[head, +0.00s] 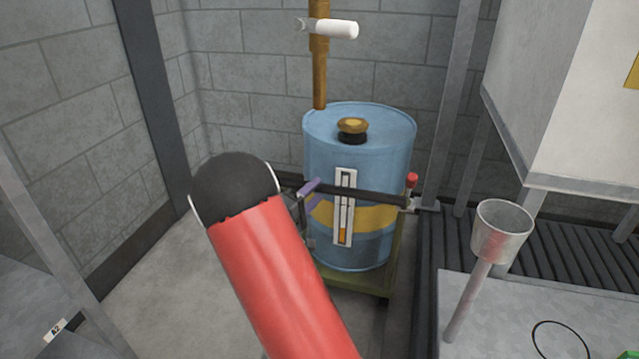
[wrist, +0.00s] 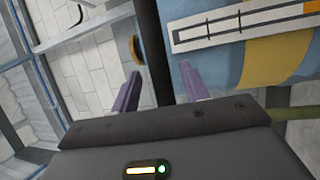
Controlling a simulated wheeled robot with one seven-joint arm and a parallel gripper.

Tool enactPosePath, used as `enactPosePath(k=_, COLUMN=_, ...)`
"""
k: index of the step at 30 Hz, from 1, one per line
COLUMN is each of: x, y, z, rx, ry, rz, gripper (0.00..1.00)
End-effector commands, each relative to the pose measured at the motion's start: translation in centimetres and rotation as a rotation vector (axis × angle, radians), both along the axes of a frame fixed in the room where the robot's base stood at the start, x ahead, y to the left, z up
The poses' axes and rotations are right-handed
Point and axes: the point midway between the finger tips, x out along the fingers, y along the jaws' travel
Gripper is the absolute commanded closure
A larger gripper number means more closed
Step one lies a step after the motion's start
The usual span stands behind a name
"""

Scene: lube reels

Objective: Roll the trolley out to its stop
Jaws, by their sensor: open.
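The trolley (head: 355,284) is a low olive-green frame carrying a blue drum (head: 328,155) with a yellow band. A dark horizontal bar (head: 378,196) crosses the drum's front, with a red knob at its right end. My gripper (head: 308,192) has purple fingers and is at the bar's left part, in front of the drum's left side. In the wrist view, my gripper (wrist: 160,88) is open, with the dark bar (wrist: 150,40) running between its fingers. A gap shows on each side of the bar. My red arm hides the trolley's lower left.
A white gauge (head: 345,207) is on the drum front. A brown post (head: 319,65) with a white handle stands above. Floor at left is clear.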

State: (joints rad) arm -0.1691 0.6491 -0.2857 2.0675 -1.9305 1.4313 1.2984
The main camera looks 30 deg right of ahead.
Motion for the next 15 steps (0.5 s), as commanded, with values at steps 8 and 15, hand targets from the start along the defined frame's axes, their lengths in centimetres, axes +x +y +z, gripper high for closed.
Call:
enactPosePath(k=8, x=1.2, y=-3.7, z=0.8, rx=0.001, ry=0.001, rz=-0.002, gripper=0.55)
enactPosePath(k=15, x=1.4, y=-4.4, z=0.8, rx=0.000, ry=0.002, rz=-0.001, gripper=0.55)
